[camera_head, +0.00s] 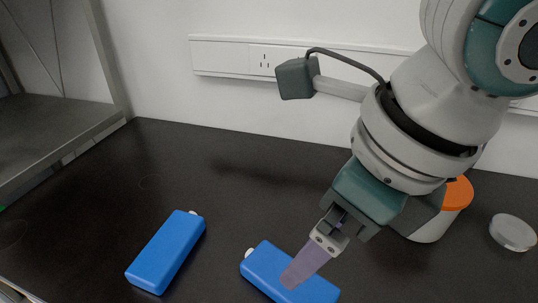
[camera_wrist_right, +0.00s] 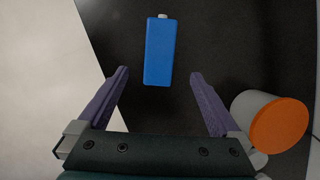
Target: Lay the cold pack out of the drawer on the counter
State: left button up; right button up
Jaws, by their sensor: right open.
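Two blue cold packs with white caps lie on the dark counter in the head view. One cold pack (camera_head: 166,252) is at the left, and the other cold pack (camera_head: 266,262) is at the lower middle. My right gripper (camera_head: 290,281) points down at the lower-middle pack, and its purple finger overlaps it. In the right wrist view, my right gripper (camera_wrist_right: 158,73) is open and empty, with a blue pack (camera_wrist_right: 158,52) lying between and beyond its fingertips, apparently untouched. My left gripper is out of view. No drawer can be made out.
The dark counter (camera_head: 90,170) is clear at the back left. A white jar with an orange lid (camera_head: 458,194) stands behind my right gripper, with a clear round dish (camera_head: 513,232) to its right. A grey metal frame (camera_head: 60,130) stands at the left. A wall socket strip (camera_head: 225,56) runs behind.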

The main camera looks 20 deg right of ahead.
jog(key=s+a+m+t+y, duration=0.2)
jog(key=s+a+m, duration=0.25)
jog(key=m, duration=1.45)
jog(key=s+d+f+m+h, duration=0.1)
jog(key=s+d+m, duration=0.1)
jog(key=m, duration=0.5)
jog(key=s+d+f+m+h, duration=0.1)
jog(key=s+d+m, duration=0.2)
jog(key=d+m, duration=0.2)
jog(key=s+d+f+m+g+h, duration=0.1)
jog(key=s+d+f+m, duration=0.1)
jog(key=m, duration=0.7)
jog(key=shift+s+d+m+h, duration=0.3)
jog(key=shift+s+d+m, duration=0.1)
jog(key=shift+d, duration=0.35)
